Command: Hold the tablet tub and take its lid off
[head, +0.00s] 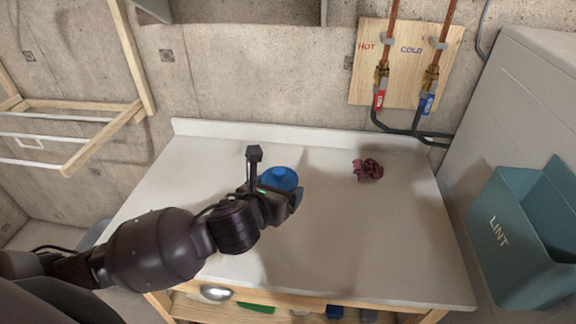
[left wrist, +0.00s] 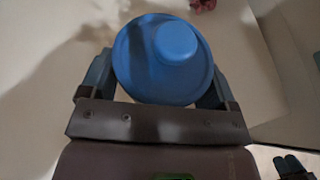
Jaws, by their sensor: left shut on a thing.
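The tablet tub's lid (head: 279,177) is blue and round with a raised knob, and stands near the middle of the white worktop. In the left wrist view the lid (left wrist: 145,62) faces the camera and fills the space between my fingers. It hides the tub's body, so I cannot see how the lid sits on it. My left gripper (head: 279,188) reaches in from the left and is shut around the tub, one finger on each side. My right gripper is not in the head view; two dark finger-like tips (left wrist: 291,166) at the lower right of the left wrist view may be it.
A crumpled dark red cloth (head: 367,169) lies on the worktop (head: 360,240) to the right of the tub. The worktop's right half is otherwise clear. A teal lint bin (head: 510,235) stands at the right. Hot and cold pipes (head: 383,70) are on the back wall.

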